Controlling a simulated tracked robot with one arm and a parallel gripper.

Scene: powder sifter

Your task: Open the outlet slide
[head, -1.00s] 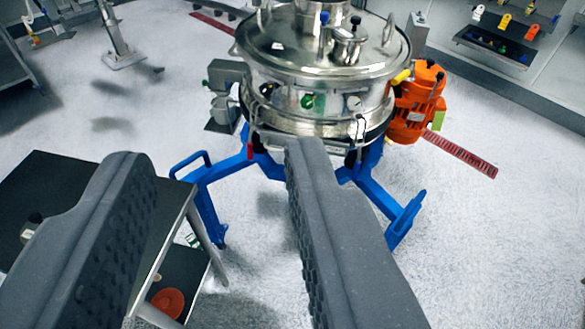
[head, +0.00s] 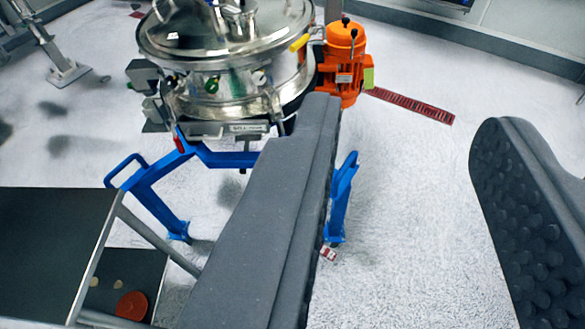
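The round steel powder sifter (head: 225,85) stands on a blue frame (head: 150,190) in the upper left of the head view. Below its lower rim, at the front, a small pale plate with dark lettering (head: 248,128) shows next to a grey bracket-like part (head: 205,131). I cannot tell for certain whether this is the outlet slide. My gripper (head: 405,115) is open, with its dark fingers wide apart and nothing between them. The left finger overlaps the sifter's lower right and hides part of the frame in the picture. The right finger is over bare floor.
An orange motor (head: 343,65) sits at the sifter's right side. A dark-topped table (head: 50,235) is at the lower left, with a red round thing (head: 132,305) on its lower shelf. A red floor grating (head: 410,104) lies at right.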

